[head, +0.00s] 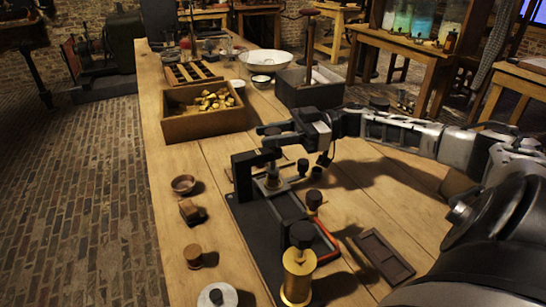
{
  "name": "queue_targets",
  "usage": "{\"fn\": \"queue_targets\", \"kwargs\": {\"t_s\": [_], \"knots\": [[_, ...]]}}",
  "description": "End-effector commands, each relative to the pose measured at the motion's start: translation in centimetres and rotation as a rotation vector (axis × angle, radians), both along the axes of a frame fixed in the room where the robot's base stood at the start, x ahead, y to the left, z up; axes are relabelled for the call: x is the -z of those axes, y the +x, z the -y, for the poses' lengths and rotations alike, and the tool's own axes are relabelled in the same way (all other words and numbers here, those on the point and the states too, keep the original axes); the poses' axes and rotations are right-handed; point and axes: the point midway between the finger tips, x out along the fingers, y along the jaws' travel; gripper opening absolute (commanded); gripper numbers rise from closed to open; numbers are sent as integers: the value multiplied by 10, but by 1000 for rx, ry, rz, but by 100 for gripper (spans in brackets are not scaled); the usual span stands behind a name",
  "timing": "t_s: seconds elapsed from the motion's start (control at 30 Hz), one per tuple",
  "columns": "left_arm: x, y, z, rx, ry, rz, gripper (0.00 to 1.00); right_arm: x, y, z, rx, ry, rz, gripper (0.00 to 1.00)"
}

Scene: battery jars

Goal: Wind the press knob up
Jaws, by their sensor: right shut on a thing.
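The press is a black upright frame (241,178) on a dark base plate (262,243) near the front middle of the bench. How high the press screw stands is hard to tell. My left gripper is not in view.
A brass cylinder with a black knob (298,275) stands at the front of the base plate. A dark tray (383,256) lies to its right. Small round pieces (193,255) line the left. A wooden box of brass parts (205,125) and a grey box (308,95) stand behind.

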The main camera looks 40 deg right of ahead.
Motion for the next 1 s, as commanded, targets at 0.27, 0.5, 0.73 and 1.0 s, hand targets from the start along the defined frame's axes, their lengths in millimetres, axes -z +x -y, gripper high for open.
{"fn": "queue_targets", "kwargs": {"t_s": [0.27, 0.5, 0.73, 1.0], "knots": [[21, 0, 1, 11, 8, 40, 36, 5, 2, -1, -254, 2, 5, 9], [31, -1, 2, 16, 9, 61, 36, 5, 1, -2, -438, 0, 1, 9], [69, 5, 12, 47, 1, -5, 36, 5, 0, -2, -554, -1, -1, 9], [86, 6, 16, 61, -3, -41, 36, 3, -1, -3, -611, 0, -3, 9]]}}
